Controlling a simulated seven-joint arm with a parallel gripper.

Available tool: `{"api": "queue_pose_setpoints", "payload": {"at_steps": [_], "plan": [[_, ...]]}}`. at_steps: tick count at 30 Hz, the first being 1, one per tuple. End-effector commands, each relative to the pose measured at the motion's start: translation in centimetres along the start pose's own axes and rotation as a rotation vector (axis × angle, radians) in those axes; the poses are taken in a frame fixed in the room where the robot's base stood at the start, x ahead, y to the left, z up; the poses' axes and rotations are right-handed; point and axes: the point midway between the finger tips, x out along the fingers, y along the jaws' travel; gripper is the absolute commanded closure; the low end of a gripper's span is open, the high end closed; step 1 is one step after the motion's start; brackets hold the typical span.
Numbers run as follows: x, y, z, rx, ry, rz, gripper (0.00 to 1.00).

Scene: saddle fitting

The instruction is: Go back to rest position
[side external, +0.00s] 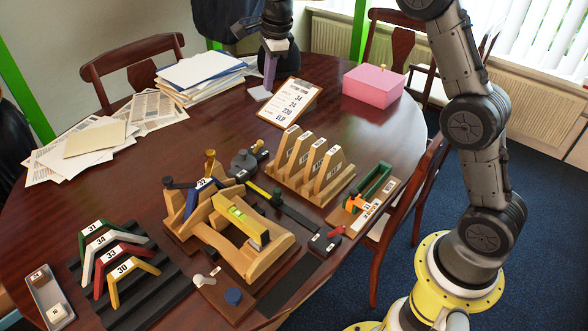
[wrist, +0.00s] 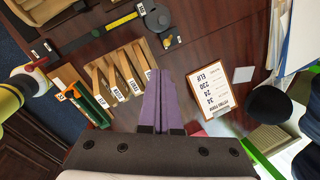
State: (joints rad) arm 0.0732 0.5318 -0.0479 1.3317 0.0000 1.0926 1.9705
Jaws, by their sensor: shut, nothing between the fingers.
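My gripper (side external: 269,84) hangs at the back of the table in the side view, its purple fingers pointing down near a small pale pad. In the wrist view the two purple fingers of my gripper (wrist: 158,74) lie together with nothing between them. The fitting order card (side external: 290,101) stands tilted on a wooden stand just right of the fingers in the side view. It also shows in the wrist view (wrist: 214,94). The wooden saddle stand (side external: 240,235) stands at the front middle of the table, well away from my gripper.
A slotted wooden rack (side external: 310,165) stands mid-table. A pink box (side external: 373,85) sits at the back right. Paper stacks (side external: 200,75) lie at the back left. Coloured numbered gullets (side external: 110,265) stand on a black rack at the front left. Bare tabletop lies left of centre.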

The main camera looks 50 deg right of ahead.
Motion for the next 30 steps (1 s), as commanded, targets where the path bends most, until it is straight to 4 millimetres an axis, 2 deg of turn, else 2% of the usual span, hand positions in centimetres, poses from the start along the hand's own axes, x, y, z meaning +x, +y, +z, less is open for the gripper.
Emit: {"api": "queue_pose_setpoints", "payload": {"at_steps": [1,6,12,15,19,23,26,30], "plan": [[-2.7,1.0,-0.1,-0.027,-0.013,-0.028,1.00],[-9.1,5.1,-1.1,-0.168,-0.039,-0.098,1.00],[-14.6,11.1,-3.2,-0.398,-0.051,-0.179,1.00],[-16.3,14.4,-4.4,-0.534,-0.048,-0.220,1.00],[-17.6,19.1,-6.3,-0.734,-0.034,-0.267,1.00],[-17.6,23.9,-8.3,-0.965,-0.006,-0.309,1.00],[-16.6,27.6,-10.0,-1.175,0.026,-0.333,1.00],[-13.8,32.0,-12.1,-1.501,0.079,-0.332,1.00]]}}
